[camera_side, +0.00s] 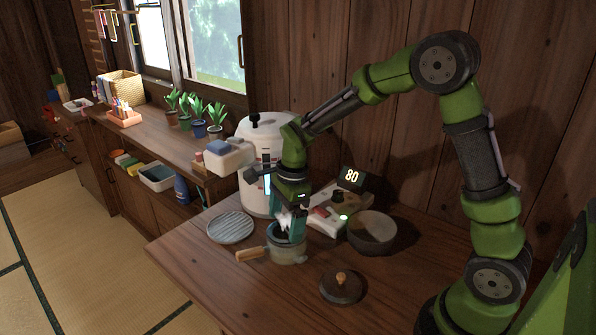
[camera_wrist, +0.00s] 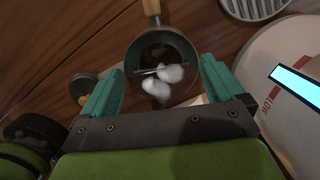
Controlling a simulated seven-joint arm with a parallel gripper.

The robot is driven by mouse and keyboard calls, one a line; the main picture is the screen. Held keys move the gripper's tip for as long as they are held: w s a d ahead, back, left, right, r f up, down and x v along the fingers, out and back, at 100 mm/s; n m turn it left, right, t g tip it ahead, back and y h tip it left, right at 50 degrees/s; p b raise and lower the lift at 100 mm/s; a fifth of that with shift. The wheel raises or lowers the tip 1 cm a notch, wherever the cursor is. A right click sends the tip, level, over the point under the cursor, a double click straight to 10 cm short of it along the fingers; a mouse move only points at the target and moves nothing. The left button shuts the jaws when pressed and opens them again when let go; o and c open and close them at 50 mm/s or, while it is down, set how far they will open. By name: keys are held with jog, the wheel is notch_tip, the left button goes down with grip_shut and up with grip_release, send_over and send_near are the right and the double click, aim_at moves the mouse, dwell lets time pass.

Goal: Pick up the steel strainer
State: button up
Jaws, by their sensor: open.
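A small grey metal pot (camera_side: 286,255) with a wooden handle (camera_side: 251,254) pointing left stands on the wooden table. The wrist view shows the pot (camera_wrist: 137,49) from above, with white rounded lumps (camera_wrist: 171,74) in or over its dark opening. A thin pale bar (camera_wrist: 146,71) crosses there; I cannot tell whether it belongs to the steel strainer. No strainer is clearly distinguishable. My gripper (camera_side: 286,226) points down at the pot's mouth, its teal fingers apart. In the wrist view my gripper (camera_wrist: 161,68) is open, with fingers on either side of the lumps.
A round slatted plate (camera_side: 231,228) lies left of the pot. A dark lid with a wooden knob (camera_side: 341,288) lies in front, and a bowl (camera_side: 373,231) sits right. The table's front right is clear.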

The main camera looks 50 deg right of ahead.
jog(key=shift+f, duration=0.2)
jog(key=c, duration=1.4)
jog(key=shift+r, duration=0.1)
